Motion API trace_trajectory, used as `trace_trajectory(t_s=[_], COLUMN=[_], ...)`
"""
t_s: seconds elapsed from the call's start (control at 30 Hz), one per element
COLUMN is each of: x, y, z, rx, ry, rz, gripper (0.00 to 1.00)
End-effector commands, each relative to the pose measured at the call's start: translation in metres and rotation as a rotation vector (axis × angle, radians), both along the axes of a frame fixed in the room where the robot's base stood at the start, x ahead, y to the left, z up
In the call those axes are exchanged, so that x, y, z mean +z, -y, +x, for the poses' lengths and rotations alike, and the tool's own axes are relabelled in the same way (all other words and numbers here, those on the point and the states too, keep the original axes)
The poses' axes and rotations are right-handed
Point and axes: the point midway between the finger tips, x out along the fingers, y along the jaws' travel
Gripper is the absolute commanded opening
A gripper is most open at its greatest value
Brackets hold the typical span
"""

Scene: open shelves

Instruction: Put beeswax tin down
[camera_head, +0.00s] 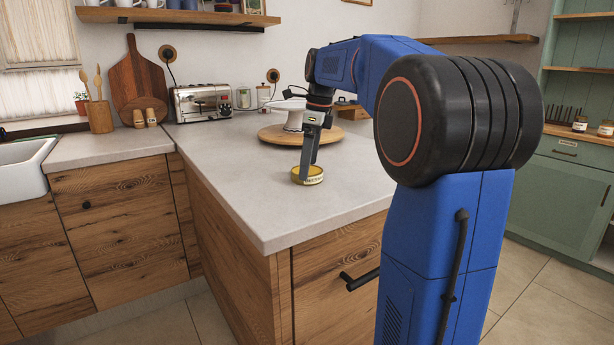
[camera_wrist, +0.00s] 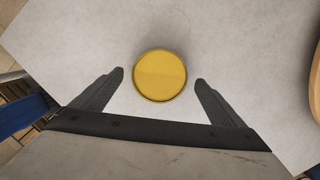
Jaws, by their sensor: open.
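The beeswax tin (camera_head: 307,175) is a low, round, yellow tin with a label on its side. It sits flat on the pale counter (camera_head: 226,178), near the counter's corner. In the wrist view its plain golden lid (camera_wrist: 160,75) faces up. My gripper (camera_head: 309,168) is lowered right at the tin. In the wrist view my gripper (camera_wrist: 160,78) is open, with one finger on each side of the tin and a gap between each fingertip and the tin.
A round wooden board (camera_head: 280,134) with a white stand lies behind my gripper. A toaster (camera_head: 202,102) stands at the back, near glass jars. The counter left of the tin is clear. The counter's front edge is close. A green cabinet (camera_head: 566,190) stands at the right.

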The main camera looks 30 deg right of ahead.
Motion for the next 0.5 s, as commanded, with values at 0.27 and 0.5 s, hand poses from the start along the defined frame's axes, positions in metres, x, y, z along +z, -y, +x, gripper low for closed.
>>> trace_trajectory(t_s=[0.27, 0.5], x=[-0.017, -0.016], y=[-0.002, -0.002], z=[0.002, 0.002], rx=[0.001, 0.001], ry=[0.002, 0.002], rz=[-0.001, -0.001], gripper=[0.93, 0.74])
